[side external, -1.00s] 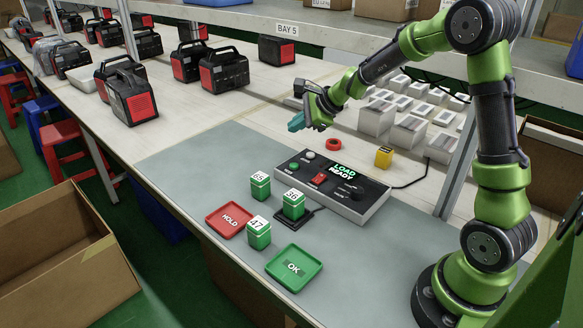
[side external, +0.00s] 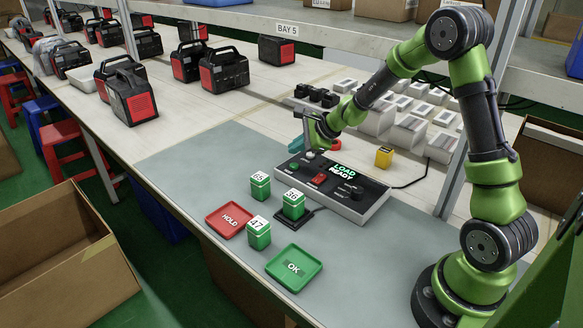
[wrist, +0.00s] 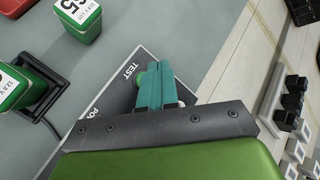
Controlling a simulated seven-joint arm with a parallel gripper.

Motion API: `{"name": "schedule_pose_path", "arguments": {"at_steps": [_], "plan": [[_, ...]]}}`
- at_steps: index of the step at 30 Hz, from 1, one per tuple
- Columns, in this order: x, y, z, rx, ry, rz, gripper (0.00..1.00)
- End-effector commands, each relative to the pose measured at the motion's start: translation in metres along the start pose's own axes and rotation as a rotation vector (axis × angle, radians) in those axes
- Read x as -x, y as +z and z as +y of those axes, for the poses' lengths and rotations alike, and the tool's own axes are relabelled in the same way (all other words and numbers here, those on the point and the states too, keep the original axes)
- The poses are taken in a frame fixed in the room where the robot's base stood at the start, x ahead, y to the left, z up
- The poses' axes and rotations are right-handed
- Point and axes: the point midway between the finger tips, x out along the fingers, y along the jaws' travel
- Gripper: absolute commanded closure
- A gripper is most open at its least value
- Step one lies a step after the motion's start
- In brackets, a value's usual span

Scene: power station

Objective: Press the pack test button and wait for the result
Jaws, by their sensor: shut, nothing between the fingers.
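The tester box (side external: 372,207) has a display reading LOAD READY (side external: 343,171), a green button (side external: 294,166), a white button (side external: 310,155), a red switch (side external: 319,178) and a dark knob. My gripper (side external: 298,148) is shut and empty above the box's far left end. Green pack 36 (side external: 293,206) stands on a black cradle (side external: 314,212) in front of the box.
Packs 65 (side external: 260,187) and 47 (side external: 258,234) stand on the grey mat (side external: 190,160). The red HOLD tray (side external: 216,231) and green OK tray (side external: 284,282) lie near the front edge. A yellow block (side external: 384,157) and white boxes stand behind the tester.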

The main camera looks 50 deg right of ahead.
Motion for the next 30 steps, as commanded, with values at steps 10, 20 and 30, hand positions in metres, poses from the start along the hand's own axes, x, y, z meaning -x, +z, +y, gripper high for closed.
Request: {"name": "schedule_pose_path", "arguments": {"at_steps": [10, 20, 30], "plan": [[-0.015, -0.011, 0.011, 0.0, 0.001, 0.0, 1.0], [-0.015, -0.011, 0.011, 0.001, 0.0, 0.0, 1.0], [-0.015, -0.011, 0.011, 0.001, 0.0, 0.0, 1.0]]}}
